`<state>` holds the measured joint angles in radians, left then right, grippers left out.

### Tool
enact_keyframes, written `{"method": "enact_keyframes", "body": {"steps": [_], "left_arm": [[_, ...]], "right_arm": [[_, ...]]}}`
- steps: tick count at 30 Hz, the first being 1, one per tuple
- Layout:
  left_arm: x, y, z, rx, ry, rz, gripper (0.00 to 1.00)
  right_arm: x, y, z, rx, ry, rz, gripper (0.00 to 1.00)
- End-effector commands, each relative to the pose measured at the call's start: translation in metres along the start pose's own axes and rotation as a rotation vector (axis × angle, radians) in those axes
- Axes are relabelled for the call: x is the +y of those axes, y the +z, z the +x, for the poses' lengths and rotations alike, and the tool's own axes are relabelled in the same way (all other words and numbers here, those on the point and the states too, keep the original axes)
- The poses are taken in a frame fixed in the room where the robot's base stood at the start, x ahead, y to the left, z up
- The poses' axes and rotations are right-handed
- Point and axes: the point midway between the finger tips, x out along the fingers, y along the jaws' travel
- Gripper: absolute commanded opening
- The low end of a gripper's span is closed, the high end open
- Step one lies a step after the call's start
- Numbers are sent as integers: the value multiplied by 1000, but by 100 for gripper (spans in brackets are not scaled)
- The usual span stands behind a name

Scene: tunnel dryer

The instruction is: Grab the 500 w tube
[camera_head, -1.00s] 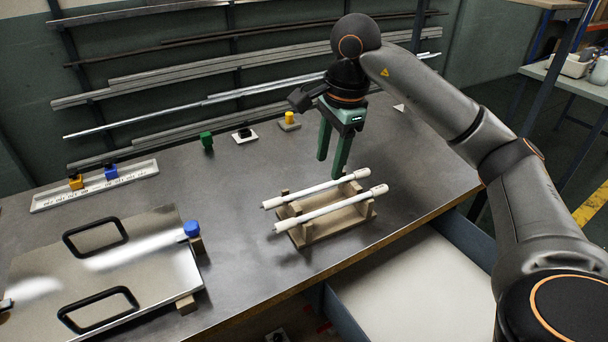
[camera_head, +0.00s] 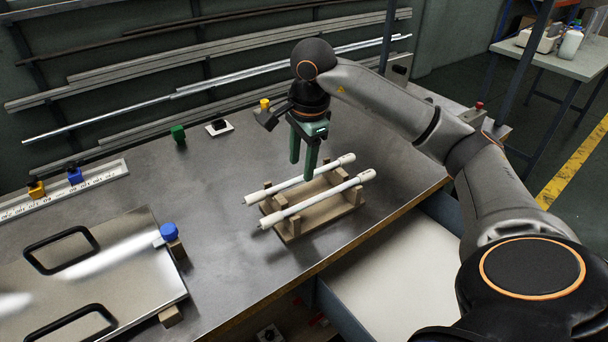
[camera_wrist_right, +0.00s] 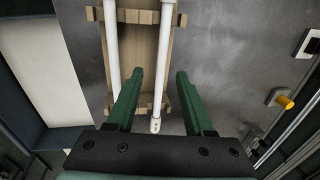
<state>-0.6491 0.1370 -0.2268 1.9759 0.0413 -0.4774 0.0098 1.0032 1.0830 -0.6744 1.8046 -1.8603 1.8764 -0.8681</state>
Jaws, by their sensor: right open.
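Two white tubes lie side by side on a wooden rack (camera_head: 320,214) on the metal table. The far tube (camera_head: 285,187) and the near tube (camera_head: 305,206) look alike, and no wattage marking is legible. My right gripper (camera_head: 302,168) is open and points down over the far tube. In the right wrist view the end of one tube (camera_wrist_right: 166,45) shows between the two open green fingers (camera_wrist_right: 155,90). The other tube (camera_wrist_right: 112,45) passes by the left finger, which partly hides it. I see nothing held. My left gripper is not in view.
A metal plate with black handles (camera_head: 140,262) lies at the left, with a blue knob (camera_head: 168,231) by its corner. A ruler strip (camera_head: 103,180) and small coloured blocks stand behind. The table between plate and rack is clear. An open drawer (camera_head: 385,275) is below the front edge.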

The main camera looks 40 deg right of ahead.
Motion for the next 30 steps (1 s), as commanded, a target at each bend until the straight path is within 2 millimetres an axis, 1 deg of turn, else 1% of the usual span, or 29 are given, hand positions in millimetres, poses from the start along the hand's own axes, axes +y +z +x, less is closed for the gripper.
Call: {"method": "enact_keyframes", "body": {"steps": [1, 3, 6, 9, 15, 27, 29, 30], "left_arm": [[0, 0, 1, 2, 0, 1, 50], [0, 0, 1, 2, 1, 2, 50], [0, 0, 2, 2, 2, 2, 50], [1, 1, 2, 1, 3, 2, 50], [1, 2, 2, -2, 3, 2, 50], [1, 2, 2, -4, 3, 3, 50], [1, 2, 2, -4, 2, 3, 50], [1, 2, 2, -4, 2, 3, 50]], "right_arm": [[0, 0, 11, 0, 7, 1, 52], [-1, 0, 21, 1, 5, 0, 52], [-1, 0, 31, 0, 3, -1, 52], [-1, 0, 35, 1, 2, -1, 52], [-1, 0, 35, 1, 1, -1, 51], [-1, 0, 35, 0, 1, -1, 6], [-1, 0, 35, 0, 0, -1, 0], [-2, 0, 35, 0, 0, -1, 0]]}}
